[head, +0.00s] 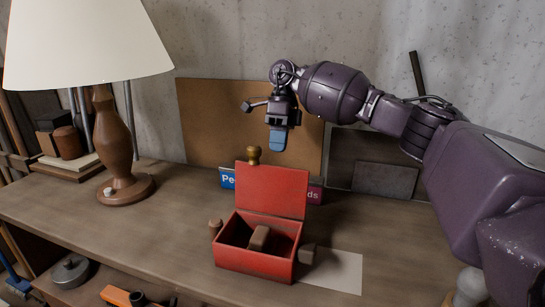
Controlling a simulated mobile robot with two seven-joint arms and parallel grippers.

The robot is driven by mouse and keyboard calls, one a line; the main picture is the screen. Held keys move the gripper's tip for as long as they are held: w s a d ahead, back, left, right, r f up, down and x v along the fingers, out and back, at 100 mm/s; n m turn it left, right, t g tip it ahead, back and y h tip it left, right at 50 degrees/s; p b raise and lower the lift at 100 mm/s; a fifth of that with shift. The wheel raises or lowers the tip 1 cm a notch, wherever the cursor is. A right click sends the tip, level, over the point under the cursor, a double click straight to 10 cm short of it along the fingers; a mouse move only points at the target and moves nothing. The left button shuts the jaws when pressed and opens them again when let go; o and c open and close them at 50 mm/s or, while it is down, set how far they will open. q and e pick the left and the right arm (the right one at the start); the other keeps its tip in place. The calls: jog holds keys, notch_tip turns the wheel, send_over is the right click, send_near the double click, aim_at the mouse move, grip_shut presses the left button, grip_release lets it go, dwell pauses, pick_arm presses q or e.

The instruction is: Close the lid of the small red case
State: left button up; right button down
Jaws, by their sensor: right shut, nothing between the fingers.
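The small red case (255,264) stands on the wooden bench with its lid (273,190) open, standing upright along its back edge. A brown block-like object (259,237) lies inside the case. My right gripper (278,146) hangs above and behind the raised lid, with its blue fingertips pointing down. It is shut and empty, and appears apart from the lid. My left gripper does not show.
A brass weight (254,154) shows just behind the lid's top left corner. Blue and red labelled cards stand behind the lid. A wooden peg (215,228) and a grey block (307,254) flank the case. A large lamp (122,160) stands at left. Paper (340,270) lies at right.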

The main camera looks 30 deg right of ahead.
aim_at(270, 182)
jog(key=shift+s+a+f+p, duration=0.2)
jog(key=shift+s+a+f, duration=0.1)
jog(key=shift+s+a, duration=0.3)
jog(key=shift+s+a+f+p, duration=0.25)
jog(key=shift+s+a, duration=0.3)
jog(key=shift+a, duration=0.1)
jog(key=shift+s+a+f+p, duration=0.2)
jog(key=shift+s+a+f, duration=0.1)
jog(key=shift+s+a, duration=0.3)
